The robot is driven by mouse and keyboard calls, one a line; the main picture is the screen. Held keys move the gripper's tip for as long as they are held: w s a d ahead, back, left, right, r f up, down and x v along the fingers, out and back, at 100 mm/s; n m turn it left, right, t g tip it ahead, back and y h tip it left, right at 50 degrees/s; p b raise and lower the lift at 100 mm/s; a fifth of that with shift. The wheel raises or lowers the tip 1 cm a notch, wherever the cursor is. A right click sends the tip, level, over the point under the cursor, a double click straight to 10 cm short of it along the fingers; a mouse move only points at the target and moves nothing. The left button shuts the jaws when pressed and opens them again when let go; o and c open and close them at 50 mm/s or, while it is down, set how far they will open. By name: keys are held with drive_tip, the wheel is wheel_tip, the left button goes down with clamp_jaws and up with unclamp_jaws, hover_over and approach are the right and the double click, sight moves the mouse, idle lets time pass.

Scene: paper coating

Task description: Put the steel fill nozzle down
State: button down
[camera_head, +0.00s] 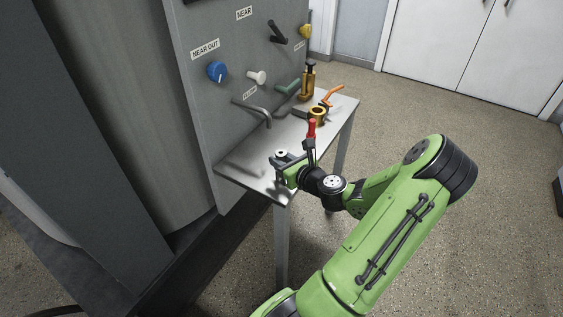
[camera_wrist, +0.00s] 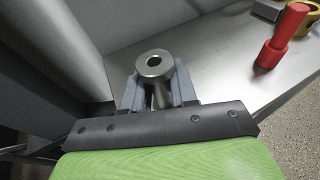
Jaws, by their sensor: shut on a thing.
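The steel fill nozzle (camera_wrist: 154,66) is a grey metal piece with a round, holed top. It stands roughly upright between the fingers of my gripper (camera_wrist: 158,88) in the wrist view. My gripper is shut on it, at the near left part of the metal table (camera_head: 246,166). The nozzle's top also shows in the head view (camera_head: 281,153). The nozzle's lower end is hidden by the fingers, so I cannot tell whether it touches the table top.
A red cylinder (camera_wrist: 284,35) stands to the right of my gripper. Brass fittings (camera_head: 317,114) and an orange-handled part (camera_head: 332,93) sit farther back. A panel (camera_head: 235,80) with a blue knob (camera_head: 217,71) and handles rises along the table's left side. Bare table lies around the nozzle.

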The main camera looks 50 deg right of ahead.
drive_tip(key=shift+f, duration=0.1)
drive_tip(key=c, duration=0.9)
unclamp_jaws()
